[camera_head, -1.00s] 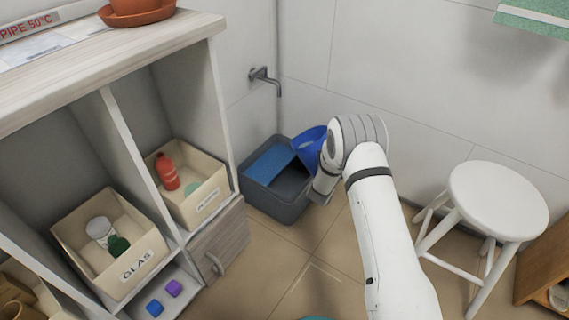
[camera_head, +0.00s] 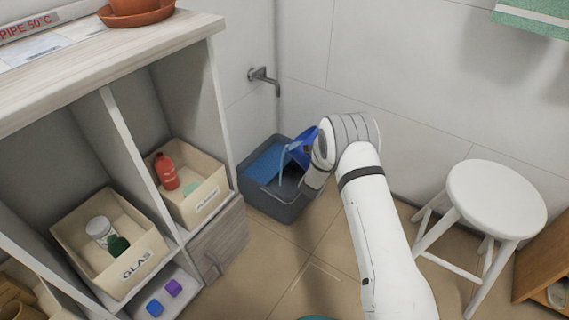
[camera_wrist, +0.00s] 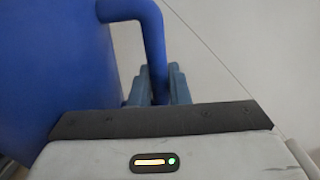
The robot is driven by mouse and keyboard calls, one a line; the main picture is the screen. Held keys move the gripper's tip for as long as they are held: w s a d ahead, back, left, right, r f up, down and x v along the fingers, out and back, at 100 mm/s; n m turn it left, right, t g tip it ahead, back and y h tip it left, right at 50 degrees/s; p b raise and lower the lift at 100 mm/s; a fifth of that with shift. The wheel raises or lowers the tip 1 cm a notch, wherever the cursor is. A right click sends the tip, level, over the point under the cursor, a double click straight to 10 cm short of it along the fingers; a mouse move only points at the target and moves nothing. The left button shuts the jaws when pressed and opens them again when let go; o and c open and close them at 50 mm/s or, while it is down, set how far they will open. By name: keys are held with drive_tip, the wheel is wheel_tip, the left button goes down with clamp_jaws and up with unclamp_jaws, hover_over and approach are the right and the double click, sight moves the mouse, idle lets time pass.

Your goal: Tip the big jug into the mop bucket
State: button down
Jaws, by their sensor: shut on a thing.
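The big jug is blue. In the head view the jug (camera_head: 304,141) is tilted over the mop bucket, partly hidden behind my arm's end. In the wrist view the jug (camera_wrist: 60,70) fills the left side, with its handle (camera_wrist: 150,35) running down between my fingers. My gripper (camera_wrist: 158,85) is shut on the handle. The mop bucket (camera_head: 277,207) is a dark grey tub on the floor in the corner, with a blue panel over its back left part.
A shelf unit (camera_head: 222,110) with labelled bins stands at the left, close to the bucket. A wall tap (camera_head: 270,80) is above the bucket. A white stool (camera_head: 495,198) stands at the right. The tiled floor in front of the bucket is clear.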

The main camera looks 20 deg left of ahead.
drive_tip(key=shift+w+a+r+n, duration=0.2)
drive_tip(key=shift+a+r+n, duration=0.4)
drive_tip(key=shift+r, duration=0.1)
idle(1.8)
drive_tip(key=shift+w+a+f+n, duration=0.1)
drive_tip(key=shift+a+f+n, duration=0.05)
drive_tip(key=shift+a+n, duration=0.3)
drive_tip(key=shift+w+a+f+n, duration=0.1)
drive_tip(key=shift+a+n, duration=0.25)
drive_tip(key=shift+n, duration=0.1)
idle(1.8)
drive_tip(key=shift+w+a+r+n+p, duration=0.2)
drive_tip(key=shift+a+n+p, duration=0.15)
drive_tip(key=shift+a+n, duration=0.15)
drive_tip(key=shift+w+a+r+n+p, duration=0.1)
drive_tip(key=shift+a+r+n+p, duration=0.1)
drive_tip(key=shift+a+n+p, duration=0.25)
idle(1.3)
drive_tip(key=shift+a+b, duration=0.3)
